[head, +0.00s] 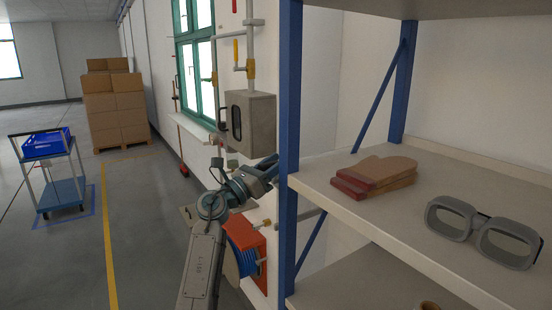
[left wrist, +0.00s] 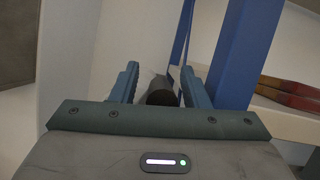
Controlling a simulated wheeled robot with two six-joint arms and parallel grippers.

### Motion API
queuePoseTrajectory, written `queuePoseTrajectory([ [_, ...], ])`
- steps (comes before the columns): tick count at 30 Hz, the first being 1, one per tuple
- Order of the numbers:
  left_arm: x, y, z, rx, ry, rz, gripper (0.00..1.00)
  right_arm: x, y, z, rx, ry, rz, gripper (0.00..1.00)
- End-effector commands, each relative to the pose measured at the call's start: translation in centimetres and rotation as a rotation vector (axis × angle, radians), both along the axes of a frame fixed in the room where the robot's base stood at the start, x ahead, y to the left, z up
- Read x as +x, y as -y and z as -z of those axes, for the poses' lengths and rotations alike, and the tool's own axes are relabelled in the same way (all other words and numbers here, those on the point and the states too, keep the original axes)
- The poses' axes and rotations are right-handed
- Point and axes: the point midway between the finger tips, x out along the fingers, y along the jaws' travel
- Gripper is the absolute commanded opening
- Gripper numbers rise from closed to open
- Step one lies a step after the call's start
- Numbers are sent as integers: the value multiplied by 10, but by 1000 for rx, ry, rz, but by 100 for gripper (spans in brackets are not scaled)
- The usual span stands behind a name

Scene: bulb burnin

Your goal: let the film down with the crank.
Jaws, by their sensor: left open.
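My left gripper (head: 268,168) is at the wall beside the blue shelf post, which hides part of it in the head view. In the left wrist view its two fingers (left wrist: 159,70) are apart. A dark round-ended cylinder (left wrist: 160,92), possibly the crank's handle, shows between the fingers. I cannot tell whether either finger touches it. No crank can be clearly made out in the head view, and I cannot identify the film in either view. My right gripper is not in view.
A blue-posted shelf (head: 290,130) stands close right of my left arm, holding mitts (head: 375,178) and goggles (head: 482,232). A grey wall box (head: 250,122) is above the gripper; an orange hose reel (head: 243,232) is below. A trolley (head: 62,190) and cartons (head: 117,110) stand left.

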Motion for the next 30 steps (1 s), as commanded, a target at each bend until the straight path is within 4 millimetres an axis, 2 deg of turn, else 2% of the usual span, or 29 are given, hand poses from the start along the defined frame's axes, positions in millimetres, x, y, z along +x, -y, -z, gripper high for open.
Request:
queuePoseTrajectory([
  [9, 2, 3, -1, -1, -1, 0, 41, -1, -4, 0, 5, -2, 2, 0],
  [11, 2, 3, -1, -1, -1, 0, 32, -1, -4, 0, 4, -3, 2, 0],
  [15, 2, 3, -1, -1, -1, 0, 4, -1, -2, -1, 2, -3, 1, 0],
  [16, 2, 3, -1, -1, -1, 0, 0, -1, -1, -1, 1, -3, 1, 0],
  [23, 1, 3, 1, 4, 8, 2, 0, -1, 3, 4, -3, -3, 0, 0],
  [30, -5, 7, 11, 68, 98, 3, 0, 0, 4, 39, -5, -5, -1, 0],
])
